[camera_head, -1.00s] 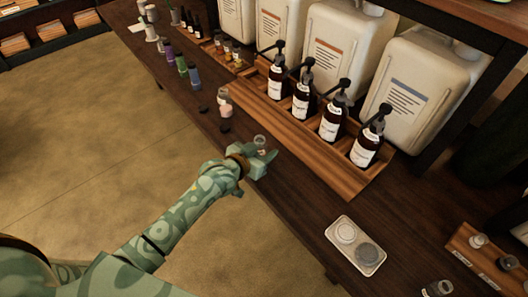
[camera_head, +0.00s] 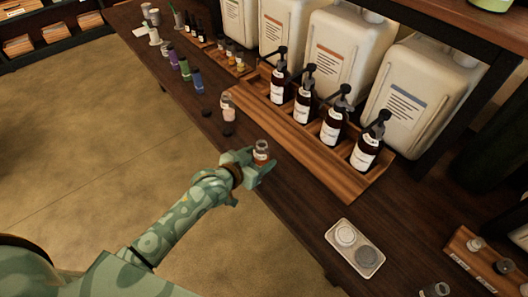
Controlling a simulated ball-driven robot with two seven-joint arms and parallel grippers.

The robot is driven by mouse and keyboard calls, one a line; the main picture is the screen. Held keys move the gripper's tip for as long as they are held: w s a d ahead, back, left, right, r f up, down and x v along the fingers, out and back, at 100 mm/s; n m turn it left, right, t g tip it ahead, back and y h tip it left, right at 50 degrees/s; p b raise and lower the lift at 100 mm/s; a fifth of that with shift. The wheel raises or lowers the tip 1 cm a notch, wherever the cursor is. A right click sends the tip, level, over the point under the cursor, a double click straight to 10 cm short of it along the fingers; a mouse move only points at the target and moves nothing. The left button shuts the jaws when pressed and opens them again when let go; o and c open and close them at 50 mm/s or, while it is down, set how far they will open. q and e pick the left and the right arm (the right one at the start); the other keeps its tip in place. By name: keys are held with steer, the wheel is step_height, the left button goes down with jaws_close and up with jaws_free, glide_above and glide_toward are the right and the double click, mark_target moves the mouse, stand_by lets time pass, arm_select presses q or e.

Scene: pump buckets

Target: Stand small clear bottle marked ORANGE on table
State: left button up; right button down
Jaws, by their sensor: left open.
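A small clear bottle (camera_head: 261,149) with an orange-red label band stands upright near the table's front edge, left of the picture's middle. The label's words are too small to read. My left gripper (camera_head: 258,160) is open, its fingers at the near side of the bottle's lower part; one finger partly hides its base. I cannot tell whether a finger touches it. The dark wooden table (camera_head: 300,218) runs diagonally across the view. My right gripper is not in view.
Another clear bottle with pinkish contents (camera_head: 228,108) and dark caps (camera_head: 228,130) stand to the left. Behind is a wooden rack (camera_head: 300,135) with several pump bottles. A pale tray (camera_head: 355,248) with two round discs lies at right. The table between is clear.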

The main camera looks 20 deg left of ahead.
arm_select(q)
steer(key=p+v, duration=0.2)
steer(key=v, duration=0.6)
steer(key=s+a+f+g+y, duration=0.25)
steer(key=s+f, duration=0.55)
steer(key=f, duration=0.4)
steer(key=s+a+f+g+y, duration=0.1)
steer(key=s+a+f+g, duration=0.15)
steer(key=s+f, duration=0.85)
steer(key=s+f+g, duration=0.3)
steer(key=s+f, duration=0.3)
steer(key=s, duration=0.7)
steer(key=s+f+g, duration=0.4)
steer(key=s+f, duration=0.2)
steer(key=s, duration=0.7)
steer(key=shift+d+f+y, duration=0.2)
steer(key=shift+d+y, duration=0.1)
steer(key=shift+y, duration=0.05)
